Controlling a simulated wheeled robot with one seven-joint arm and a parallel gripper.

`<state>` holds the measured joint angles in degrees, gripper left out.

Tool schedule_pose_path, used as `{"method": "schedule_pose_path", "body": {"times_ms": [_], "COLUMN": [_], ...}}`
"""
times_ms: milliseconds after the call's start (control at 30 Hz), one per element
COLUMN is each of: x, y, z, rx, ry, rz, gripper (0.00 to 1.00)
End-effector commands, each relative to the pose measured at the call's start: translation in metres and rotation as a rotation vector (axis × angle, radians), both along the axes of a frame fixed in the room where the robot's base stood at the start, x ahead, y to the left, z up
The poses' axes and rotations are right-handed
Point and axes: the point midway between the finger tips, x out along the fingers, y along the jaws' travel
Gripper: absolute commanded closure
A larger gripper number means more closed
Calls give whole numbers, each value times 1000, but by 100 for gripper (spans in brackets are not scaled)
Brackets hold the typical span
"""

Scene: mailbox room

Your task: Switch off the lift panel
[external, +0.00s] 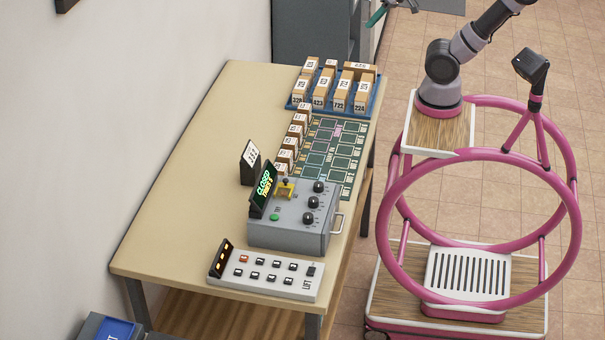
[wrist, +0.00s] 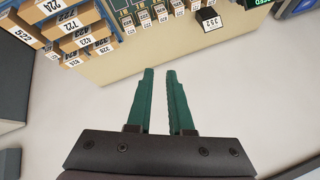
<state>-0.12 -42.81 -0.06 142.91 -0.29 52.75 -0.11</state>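The lift panel (external: 266,275) is a low white box at the table's near end in the external view, marked LIFT. It has two rows of small dark buttons, one of them orange-red, and a black switch (external: 312,270) at its right end. A dark upright display (external: 221,259) with lit orange marks stands at its left end. The switch's position is too small to tell. My gripper (wrist: 160,75) has two green fingers, apart and empty, over open floor beside the table in the wrist view. In the external view it is mostly cut off at the top, far from the panel.
A grey box with black knobs (external: 300,222) and a green CLOSED sign (external: 263,190) stands just behind the panel. A blue tray (external: 297,98) of numbered parcels, small numbered boxes and a green grid mat fill the table's far right. The table's left side (external: 180,200) is bare.

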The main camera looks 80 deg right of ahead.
Motion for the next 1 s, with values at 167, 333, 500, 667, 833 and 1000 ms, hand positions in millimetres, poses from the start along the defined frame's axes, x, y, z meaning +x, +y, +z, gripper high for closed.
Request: {"method": "schedule_pose_path", "body": {"times_ms": [167,333,500,667,833,1000], "x": [20,64,112,151,183,202], "y": [13,48,100,161,236,320], "z": [10,27,37,35,22,-3], "rx": [-23,-76,-133,-185,-237,-284], "ry": [10,23,31,33,28,20], "rz": [71,230,412,584,769,953], "gripper": [100,100,100,100,100,100]}}
